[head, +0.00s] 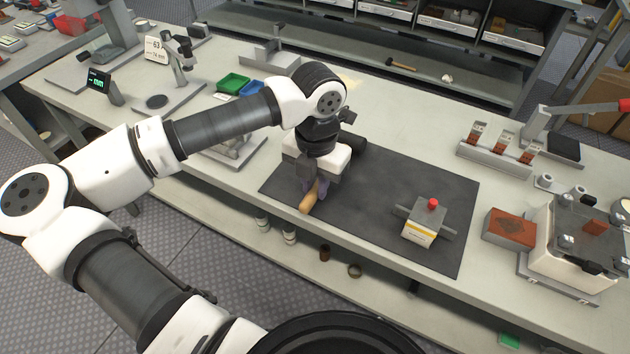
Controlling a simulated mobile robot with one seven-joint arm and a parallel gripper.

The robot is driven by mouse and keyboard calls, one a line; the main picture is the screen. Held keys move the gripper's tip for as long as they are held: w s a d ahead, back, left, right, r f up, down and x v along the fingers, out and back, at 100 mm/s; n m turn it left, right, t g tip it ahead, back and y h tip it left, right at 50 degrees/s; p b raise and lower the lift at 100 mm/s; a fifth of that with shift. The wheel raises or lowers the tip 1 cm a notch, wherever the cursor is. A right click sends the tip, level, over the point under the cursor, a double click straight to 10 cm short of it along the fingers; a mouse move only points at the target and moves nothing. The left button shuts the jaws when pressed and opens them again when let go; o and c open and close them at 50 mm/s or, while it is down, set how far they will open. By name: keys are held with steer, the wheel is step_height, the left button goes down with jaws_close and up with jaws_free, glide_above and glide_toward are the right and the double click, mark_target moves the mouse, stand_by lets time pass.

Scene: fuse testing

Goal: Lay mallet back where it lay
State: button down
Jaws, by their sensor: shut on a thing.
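The mallet shows a tan wooden handle end (307,204) below my gripper, and a dark cylinder (354,144) just behind the gripper looks like its head. The middle of the mallet is hidden by the gripper. My gripper (315,189) points down over the left part of the dark mat (380,190) and is shut on the handle. The handle lies slanted, its near end towards the mat's front left edge. I cannot tell whether the mallet touches the mat or hangs just above it.
A grey box with a red button (419,223) stands on the mat's right part. A brown block (510,228) and a white and grey device (578,245) stand farther right. Green (234,83) and blue (252,88) trays stand behind my arm. The mat's middle is clear.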

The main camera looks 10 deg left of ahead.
steer(key=shift+f+b, duration=0.5)
steer(key=shift+b, duration=0.1)
steer(key=c, duration=1.2)
jaws_free()
